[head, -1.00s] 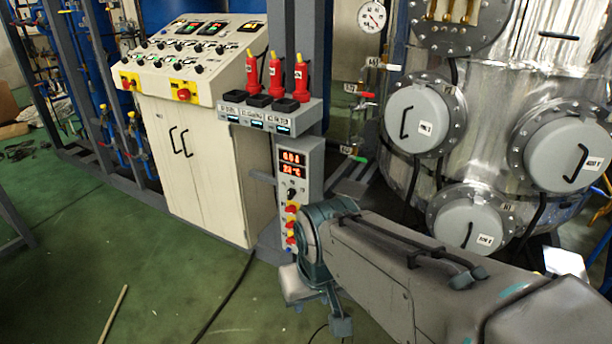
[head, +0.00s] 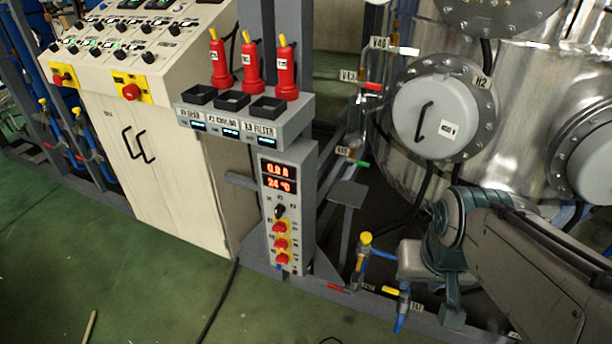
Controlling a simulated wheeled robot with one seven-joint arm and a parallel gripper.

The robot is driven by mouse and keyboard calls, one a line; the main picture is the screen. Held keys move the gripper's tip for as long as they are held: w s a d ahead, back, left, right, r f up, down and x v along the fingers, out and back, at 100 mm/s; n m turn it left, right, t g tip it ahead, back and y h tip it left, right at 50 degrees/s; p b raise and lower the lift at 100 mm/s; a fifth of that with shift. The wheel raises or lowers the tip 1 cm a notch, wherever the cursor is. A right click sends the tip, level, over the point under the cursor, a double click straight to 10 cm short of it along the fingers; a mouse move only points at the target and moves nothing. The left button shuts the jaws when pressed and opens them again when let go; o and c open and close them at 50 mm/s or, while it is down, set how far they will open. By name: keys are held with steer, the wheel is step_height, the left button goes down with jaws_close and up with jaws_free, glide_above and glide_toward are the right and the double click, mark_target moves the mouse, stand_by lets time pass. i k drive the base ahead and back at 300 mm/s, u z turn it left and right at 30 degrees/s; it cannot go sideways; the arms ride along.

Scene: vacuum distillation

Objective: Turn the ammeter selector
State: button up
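The ammeter selector looks to be the small black knob (head: 280,211) on a narrow grey panel (head: 309,190). It sits just under two red displays reading about 0.0 A and 24 °C, above a column of red knobs on yellow plates (head: 281,243). The exact angle of its pointer is too small to read. The end of my arm with my gripper (head: 438,285) is right of the panel and lower than the selector, clearly apart from it. The fingers cannot be made out, so their opening is unclear.
Above the panel, a grey shelf (head: 250,122) holds three red plugs (head: 252,70). A cream control cabinet (head: 165,165) stands left. A steel vessel (head: 540,60) with round hatches fills the right. Yellow-topped valves (head: 365,239) and pipes stand between panel and gripper.

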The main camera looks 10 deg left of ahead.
mark_target(280, 208)
steer(key=u, duration=0.2)
steer(key=i, duration=0.95)
steer(key=u, duration=0.5)
